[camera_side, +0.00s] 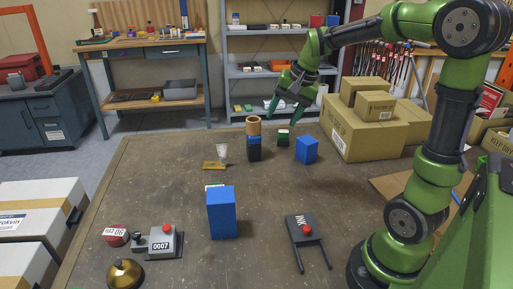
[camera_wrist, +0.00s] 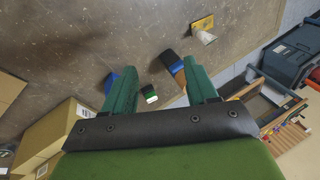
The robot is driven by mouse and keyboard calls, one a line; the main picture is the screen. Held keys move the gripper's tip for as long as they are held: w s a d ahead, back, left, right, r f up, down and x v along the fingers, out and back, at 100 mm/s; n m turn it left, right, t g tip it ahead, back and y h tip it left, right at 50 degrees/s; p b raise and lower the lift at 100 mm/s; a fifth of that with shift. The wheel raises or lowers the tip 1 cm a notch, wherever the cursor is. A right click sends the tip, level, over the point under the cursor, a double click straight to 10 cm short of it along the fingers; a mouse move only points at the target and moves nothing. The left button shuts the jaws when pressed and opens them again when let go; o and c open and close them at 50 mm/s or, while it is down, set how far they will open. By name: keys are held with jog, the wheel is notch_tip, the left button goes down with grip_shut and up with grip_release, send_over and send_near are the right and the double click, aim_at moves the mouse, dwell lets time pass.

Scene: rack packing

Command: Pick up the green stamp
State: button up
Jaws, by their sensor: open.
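The green stamp (camera_side: 283,137) is a small block with dark, green and white bands, standing toward the far side of the table. In the wrist view the green stamp (camera_wrist: 149,93) shows between the two fingers, nearer the left one. My gripper (camera_side: 284,108) is open and empty above the stamp, apart from it. Its green fingers also show in the wrist view (camera_wrist: 161,70).
A black, blue and wooden stack (camera_side: 254,141) stands close left of the stamp, and a blue block (camera_side: 306,149) close right. A taller blue block (camera_side: 221,212) is nearer the front. Cardboard boxes (camera_side: 362,137) fill the right back. Table between is clear.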

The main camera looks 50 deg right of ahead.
jog(key=w+d+f+m+g, duration=0.1)
jog(key=w+d+f+m, duration=0.15)
jog(key=d, duration=0.45)
jog(key=w+d+f+m, duration=0.2)
jog(key=w+d+m, duration=0.15)
jog(key=d, duration=0.25)
jog(key=m+y, duration=0.1)
jog(key=m, duration=1)
send_near(284, 130)
jog(key=x, duration=0.7)
jog(key=shift+s+a+f, duration=0.2)
jog(key=shift+s, duration=0.05)
jog(key=shift+x, duration=2.65)
jog(key=shift+w+d, duration=0.15)
jog(key=shift+w, duration=0.05)
grip_shut()
